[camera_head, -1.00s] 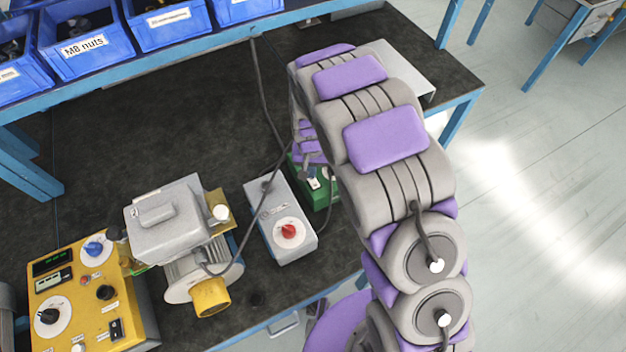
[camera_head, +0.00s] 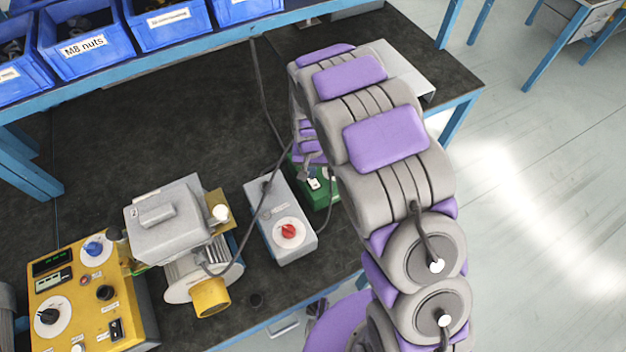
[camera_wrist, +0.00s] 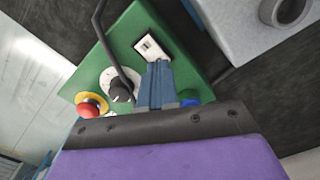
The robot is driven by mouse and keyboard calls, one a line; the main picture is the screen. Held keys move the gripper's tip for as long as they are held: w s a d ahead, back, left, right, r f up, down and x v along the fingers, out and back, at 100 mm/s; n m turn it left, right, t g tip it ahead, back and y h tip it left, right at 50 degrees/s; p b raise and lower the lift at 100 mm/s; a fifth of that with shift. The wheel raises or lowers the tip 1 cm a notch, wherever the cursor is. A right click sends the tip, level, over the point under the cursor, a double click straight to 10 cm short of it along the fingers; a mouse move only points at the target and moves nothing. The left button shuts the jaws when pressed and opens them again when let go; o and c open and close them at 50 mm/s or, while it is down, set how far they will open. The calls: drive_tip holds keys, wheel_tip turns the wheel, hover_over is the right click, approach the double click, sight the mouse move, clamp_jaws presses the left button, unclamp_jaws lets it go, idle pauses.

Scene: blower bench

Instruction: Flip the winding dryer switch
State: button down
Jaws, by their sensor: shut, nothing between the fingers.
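A green box (camera_head: 324,197) stands on the bench, partly hidden behind my arm. In the wrist view the green box (camera_wrist: 195,50) carries a black-and-white rocker switch (camera_wrist: 148,48), a white dial with a black knob (camera_wrist: 120,92), a red button on a yellow collar (camera_wrist: 91,107) and a blue part partly hidden by my gripper. The rocker switch (camera_head: 314,184) also shows small in the head view. My gripper (camera_wrist: 158,66) is shut and empty, its tips over the panel close beside the switch. I cannot tell whether they touch. No readable label shows on the green box.
A grey box with a red knob (camera_head: 280,215) stands just left of the green box. A motor (camera_head: 170,225) and a yellow control panel (camera_head: 75,285) are further left. Dark cables run nearby, one across the green box. Blue bins (camera_head: 85,45) line the back; bare bench lies between.

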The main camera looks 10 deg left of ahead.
drive_tip(key=shift+f, duration=0.9)
idle(1.0)
drive_tip(key=shift+r, duration=0.1)
drive_tip(key=shift+r+p, duration=1.15)
drive_tip(key=shift+r, duration=2.3)
drive_tip(key=shift+r, duration=0.1)
drive_tip(key=s+d+r, duration=0.4)
drive_tip(key=d+r, duration=0.5)
drive_tip(key=r, duration=0.1)
drive_tip(key=s+d+r, duration=0.4)
drive_tip(key=s, duration=0.5)
drive_tip(key=s+d+r+m+g, duration=0.1)
drive_tip(key=s+d+r, duration=0.3)
drive_tip(key=s, duration=0.5)
drive_tip(key=s+d+r, duration=0.4)
drive_tip(key=s+d, duration=0.2)
drive_tip(key=s, duration=0.3)
drive_tip(key=shift+r+g, duration=0.15)
drive_tip(key=shift+g, duration=0.25)
drive_tip(key=shift+w, duration=0.1)
